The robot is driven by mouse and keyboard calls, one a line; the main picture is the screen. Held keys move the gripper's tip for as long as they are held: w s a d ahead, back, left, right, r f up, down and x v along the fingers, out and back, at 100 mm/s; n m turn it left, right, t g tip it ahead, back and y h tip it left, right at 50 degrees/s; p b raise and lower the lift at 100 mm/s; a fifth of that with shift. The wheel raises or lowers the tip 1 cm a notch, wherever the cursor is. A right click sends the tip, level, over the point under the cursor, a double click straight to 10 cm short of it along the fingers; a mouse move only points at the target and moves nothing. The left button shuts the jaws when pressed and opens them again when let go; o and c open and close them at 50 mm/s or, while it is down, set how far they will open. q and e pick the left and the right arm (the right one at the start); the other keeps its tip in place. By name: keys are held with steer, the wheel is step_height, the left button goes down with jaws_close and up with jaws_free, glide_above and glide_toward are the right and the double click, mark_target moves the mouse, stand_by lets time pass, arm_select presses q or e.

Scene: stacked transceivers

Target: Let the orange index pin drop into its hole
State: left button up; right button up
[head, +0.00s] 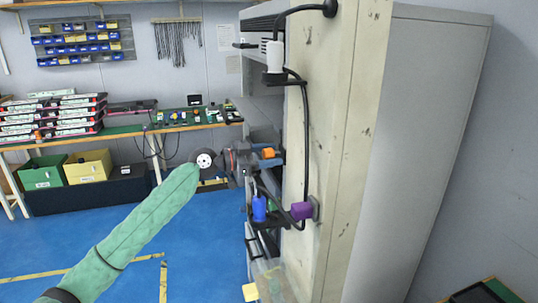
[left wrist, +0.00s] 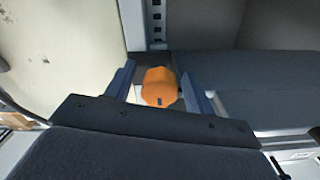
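The orange index pin (head: 267,153) shows as a ribbed orange knob beside the cabinet's edge in the head view. It also shows in the left wrist view (left wrist: 160,86), between the two fingers. My left gripper (head: 256,157) is at the pin, its arm reaching in from the lower left. In the left wrist view the fingers of my left gripper (left wrist: 158,79) stand apart on either side of the knob, with a narrow gap at each side. The hole and the pin's shaft are hidden. My right gripper is not in view.
The tall cabinet (head: 335,150) stands close on the right. Black cables, a blue plug (head: 259,208) and a purple plug (head: 301,210) hang near the gripper. A workbench (head: 170,128) with stacked transceivers stands behind at left. The blue floor (head: 200,240) is open.

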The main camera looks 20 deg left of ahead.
arm_select(q)
steer(key=c, duration=0.8)
steer(key=shift+w+d, duration=0.15)
steer(key=shift+d, duration=0.05)
steer(key=o, duration=0.8)
steer(key=shift+o, duration=0.9)
steer(key=shift+w+f, duration=0.15)
steer(key=shift+d, duration=0.1)
